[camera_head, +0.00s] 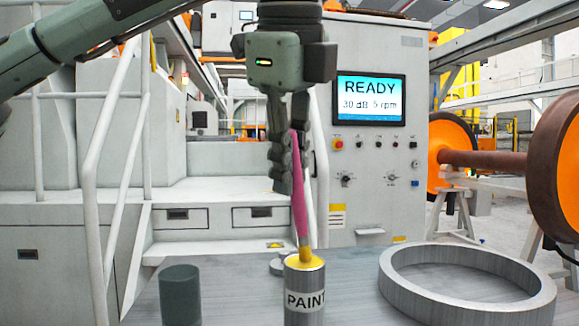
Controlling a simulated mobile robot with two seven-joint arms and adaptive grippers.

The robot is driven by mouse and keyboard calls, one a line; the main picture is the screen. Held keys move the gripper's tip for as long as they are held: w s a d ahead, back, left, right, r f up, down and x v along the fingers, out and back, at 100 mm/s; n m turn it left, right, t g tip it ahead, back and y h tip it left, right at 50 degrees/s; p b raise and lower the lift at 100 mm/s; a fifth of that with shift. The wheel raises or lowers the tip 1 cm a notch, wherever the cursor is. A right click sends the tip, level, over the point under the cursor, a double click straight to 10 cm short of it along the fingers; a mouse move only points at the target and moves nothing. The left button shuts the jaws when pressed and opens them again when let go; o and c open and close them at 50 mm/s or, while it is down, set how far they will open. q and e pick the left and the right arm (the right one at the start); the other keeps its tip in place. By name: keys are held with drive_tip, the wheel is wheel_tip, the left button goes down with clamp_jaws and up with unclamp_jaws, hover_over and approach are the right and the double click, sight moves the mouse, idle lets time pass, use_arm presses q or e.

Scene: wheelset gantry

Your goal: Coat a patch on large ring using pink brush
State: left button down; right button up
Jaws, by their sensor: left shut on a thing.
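My left gripper (289,165) comes in from the upper left and is shut on the pink brush (299,200). The brush hangs nearly upright with its tip down at the yellow top of the paint can (304,300). I cannot tell how deep the tip is in the paint. The can is grey metal with a white label reading PAINT. The large ring (440,299) is a grey metal ring lying flat on the table at the right, apart from the brush and can. My right gripper is not in view.
A dark green cylinder (180,295) stands on the grey table (235,290) left of the can. Small grey discs (281,266) lie behind the can. A control cabinet with a READY screen (370,99) stands behind. White handrails (104,150) rise at left; an orange wheelset (553,165) stands at right.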

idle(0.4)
use_arm(q)
drive_tip(key=shift+r+p, duration=2.4)
drive_tip(key=shift+r, duration=1.1)
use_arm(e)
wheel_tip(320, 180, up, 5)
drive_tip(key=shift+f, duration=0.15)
use_arm(q)
drive_tip(key=shift+r, duration=0.1)
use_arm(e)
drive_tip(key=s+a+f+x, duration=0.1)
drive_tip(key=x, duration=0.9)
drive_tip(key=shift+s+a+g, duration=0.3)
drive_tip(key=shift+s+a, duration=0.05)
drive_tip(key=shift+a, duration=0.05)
